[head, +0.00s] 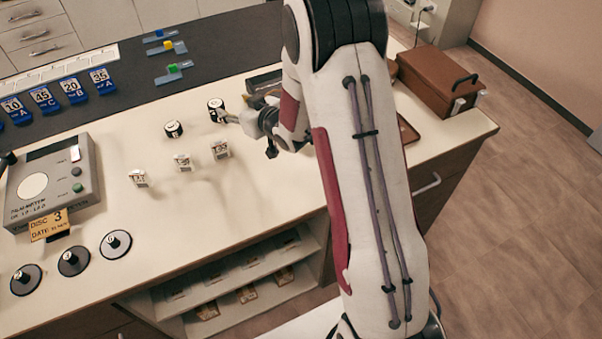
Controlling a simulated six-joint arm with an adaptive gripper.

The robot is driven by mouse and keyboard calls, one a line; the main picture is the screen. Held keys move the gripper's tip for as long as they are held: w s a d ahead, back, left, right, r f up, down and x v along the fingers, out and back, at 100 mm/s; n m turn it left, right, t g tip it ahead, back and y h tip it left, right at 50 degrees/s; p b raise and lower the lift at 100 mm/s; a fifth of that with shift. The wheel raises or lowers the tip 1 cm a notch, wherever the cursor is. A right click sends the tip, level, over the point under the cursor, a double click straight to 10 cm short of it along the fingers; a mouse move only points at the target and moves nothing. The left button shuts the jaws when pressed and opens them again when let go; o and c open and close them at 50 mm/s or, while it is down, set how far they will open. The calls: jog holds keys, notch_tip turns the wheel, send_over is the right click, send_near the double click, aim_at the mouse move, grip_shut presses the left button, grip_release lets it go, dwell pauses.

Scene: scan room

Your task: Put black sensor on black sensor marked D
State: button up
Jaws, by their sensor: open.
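Two small black cylinders with pale tops, likely the black sensors, stand on the cream counter. One black sensor (173,129) stands alone near the middle. The other black sensor (216,105) is farther back and to the right, beside my gripper (226,116). My gripper is open, its fingertips close to this right-hand sensor; whether they touch it I cannot tell. Neither sensor's mark is readable, so I cannot tell which is D. Part of my gripper is hidden behind my arm.
Several small pale blocks (182,162) stand in front of the sensors. A grey meter box (53,182) and black discs with pegs (73,262) are at left. Blue tags (72,91) line the back. A brown case (438,82) stands right. Counter between meter and blocks is clear.

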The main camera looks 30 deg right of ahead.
jog(key=s+d+r+m+g+h, duration=0.2)
jog(key=s+d+r+g+h, duration=0.15)
jog(key=s+r, duration=1.2)
jog(key=s+a+r+g, duration=0.1)
jog(key=s+a+g, duration=0.1)
jog(key=s, duration=1.2)
jog(key=s+a+m+g, duration=0.1)
jog(key=s+a+g, duration=0.1)
jog(key=s, duration=1.2)
jog(key=shift+r, duration=0.4)
jog(key=shift+a, duration=0.1)
